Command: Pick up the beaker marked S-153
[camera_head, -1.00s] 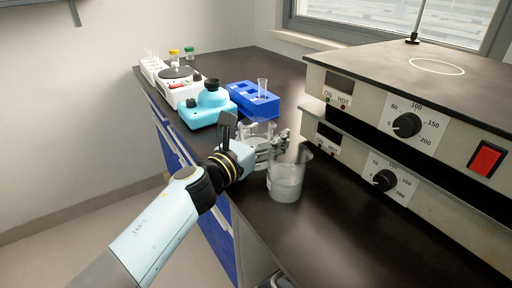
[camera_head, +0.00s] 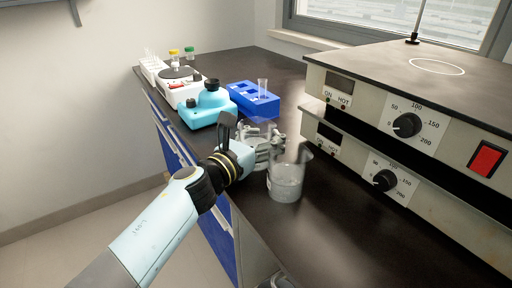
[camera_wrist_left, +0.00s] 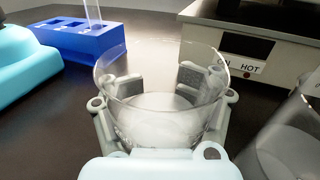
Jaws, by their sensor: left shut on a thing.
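My left gripper (camera_head: 272,147) is shut on a clear glass beaker. In the left wrist view the beaker (camera_wrist_left: 160,100) stands between the two fingers, with a pad against each side. It looks upright, with something whitish low inside. In the head view my gripper partly hides it. A second glass beaker (camera_head: 286,182) with greyish contents stands on the bench in front of the gripper; its side also shows at the right of the left wrist view (camera_wrist_left: 285,140). I cannot read S-153 on either beaker. My right gripper is out of view.
A heater unit (camera_head: 345,85) with dials and a red switch fills the right side. A blue rack (camera_head: 253,100) holding a glass tube and a light-blue device (camera_head: 208,108) stand behind the gripper. The bench (camera_head: 340,235) is clear at the front right.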

